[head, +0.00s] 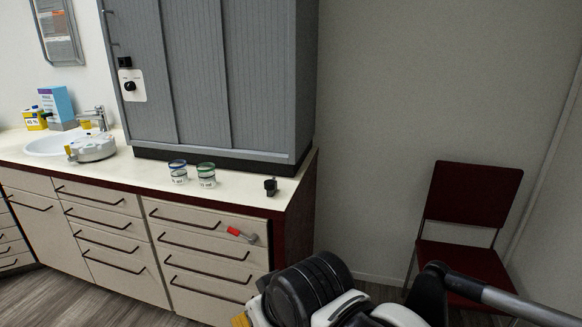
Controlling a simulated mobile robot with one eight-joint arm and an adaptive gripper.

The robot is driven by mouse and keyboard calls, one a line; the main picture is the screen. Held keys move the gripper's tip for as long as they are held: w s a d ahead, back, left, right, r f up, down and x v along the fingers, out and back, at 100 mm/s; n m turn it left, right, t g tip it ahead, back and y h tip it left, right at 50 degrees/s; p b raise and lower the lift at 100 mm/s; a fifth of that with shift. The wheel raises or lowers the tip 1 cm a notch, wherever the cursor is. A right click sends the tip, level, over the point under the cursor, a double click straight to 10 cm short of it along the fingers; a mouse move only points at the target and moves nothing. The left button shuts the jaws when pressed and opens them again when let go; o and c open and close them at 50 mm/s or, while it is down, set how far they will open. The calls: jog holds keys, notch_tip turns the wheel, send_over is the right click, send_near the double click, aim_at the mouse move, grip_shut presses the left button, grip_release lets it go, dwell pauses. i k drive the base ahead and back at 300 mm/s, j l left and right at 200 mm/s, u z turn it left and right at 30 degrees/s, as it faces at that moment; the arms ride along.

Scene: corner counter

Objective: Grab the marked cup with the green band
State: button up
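The cup with the green band (206,175) stands upright on the counter, in front of the tall grey cabinet. It is clear with a green rim band and a pale label with dark marking too small to read. A similar cup with a blue band (178,172) stands just to its left, with a narrow gap at most. Parts of my arm fill the bottom middle and right of the head view, well below and right of the cups. I cannot make out my gripper's fingers. Nothing hides the green-banded cup.
A small black object (270,187) sits near the counter's right end. The grey cabinet (230,75) rises close behind the cups. A round grey-white device (93,147) stands by the sink (48,145). A red-and-grey object (241,235) shows before the drawers. A dark red chair (474,195) stands right.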

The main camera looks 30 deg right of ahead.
aim_at(206, 171)
jog(key=z, duration=0.25)
jog(key=i+j+z, duration=0.25)
jog(key=j, duration=0.35)
jog(key=i+j+z, duration=0.3)
jog(key=j, duration=0.35)
jog(key=i+j+z, duration=0.15)
jog(key=j, duration=0.25)
jog(key=i+j+z, duration=0.1)
jog(key=j, duration=0.25)
